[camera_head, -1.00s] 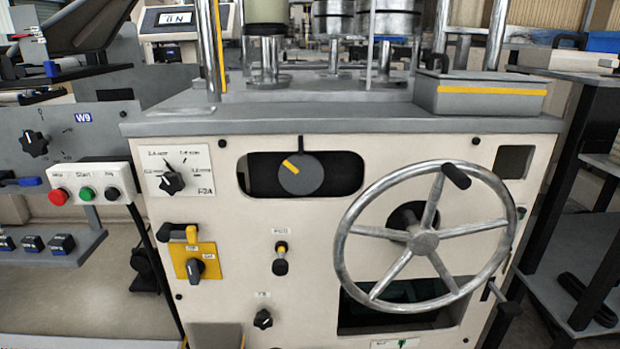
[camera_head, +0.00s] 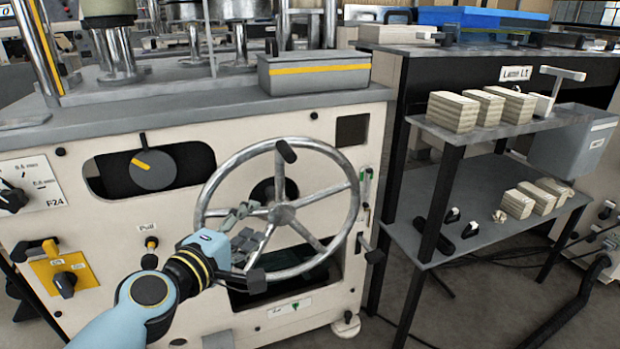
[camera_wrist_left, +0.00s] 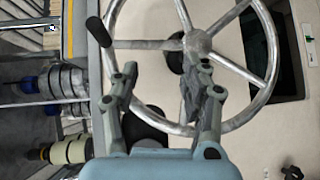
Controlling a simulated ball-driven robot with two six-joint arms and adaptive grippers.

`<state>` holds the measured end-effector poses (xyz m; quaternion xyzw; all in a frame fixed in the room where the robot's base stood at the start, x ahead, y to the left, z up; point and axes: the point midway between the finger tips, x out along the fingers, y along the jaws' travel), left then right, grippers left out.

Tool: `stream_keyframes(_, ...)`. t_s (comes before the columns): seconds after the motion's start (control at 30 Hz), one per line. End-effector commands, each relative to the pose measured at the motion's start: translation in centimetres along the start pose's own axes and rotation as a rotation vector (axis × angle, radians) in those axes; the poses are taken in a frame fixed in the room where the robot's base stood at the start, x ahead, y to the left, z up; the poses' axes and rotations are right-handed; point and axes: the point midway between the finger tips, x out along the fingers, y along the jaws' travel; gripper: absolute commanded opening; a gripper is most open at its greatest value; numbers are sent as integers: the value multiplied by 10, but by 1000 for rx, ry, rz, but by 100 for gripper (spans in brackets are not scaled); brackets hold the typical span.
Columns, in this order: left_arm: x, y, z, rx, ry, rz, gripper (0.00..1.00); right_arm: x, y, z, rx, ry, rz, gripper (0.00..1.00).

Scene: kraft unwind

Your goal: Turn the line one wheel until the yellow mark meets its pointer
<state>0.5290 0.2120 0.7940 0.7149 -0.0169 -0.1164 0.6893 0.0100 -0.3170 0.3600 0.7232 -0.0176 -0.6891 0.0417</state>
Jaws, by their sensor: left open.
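The large metal spoked wheel (camera_head: 281,214) is on the cream machine's front; its black handle knob (camera_head: 286,151) is at the top. To its left, a dark grey dial (camera_head: 153,172) sits in a black window, with a yellow mark (camera_head: 141,162) at its upper left. The black pointer (camera_head: 143,141) stands above; mark and pointer are apart. My left gripper (camera_head: 250,245) is open in front of the wheel's lower left rim. In the left wrist view, the open fingers (camera_wrist_left: 163,78) frame the wheel's rim and a spoke; contact is unclear. My right gripper is out of view.
A small lever (camera_head: 374,256) sticks out right of the wheel. A shelf rack (camera_head: 420,235) holding cream blocks (camera_head: 453,112) stands on the right. A grey box with a yellow stripe (camera_head: 314,71) lies on the machine top. A yellow switch plate (camera_head: 65,272) is at left.

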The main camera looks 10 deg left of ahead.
Motion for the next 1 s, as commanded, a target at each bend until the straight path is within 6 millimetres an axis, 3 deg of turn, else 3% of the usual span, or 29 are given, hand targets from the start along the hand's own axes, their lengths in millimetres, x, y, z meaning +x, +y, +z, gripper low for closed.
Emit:
stream_keyframes(0.03,4,33,0,-18,-1,57,46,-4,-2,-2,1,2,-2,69)
stream_keyframes(0.1,7,63,-1,-29,-3,110,46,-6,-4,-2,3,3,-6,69)
stream_keyframes(0.2,14,85,-1,-25,-2,143,46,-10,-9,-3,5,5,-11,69)
stream_keyframes(0.37,33,89,-2,-24,-2,147,46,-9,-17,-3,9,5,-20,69)
stream_keyframes(0.7,98,96,-1,-21,-2,144,46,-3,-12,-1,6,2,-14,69)
stream_keyframes(1.0,121,99,-2,-20,-2,143,46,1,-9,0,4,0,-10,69)
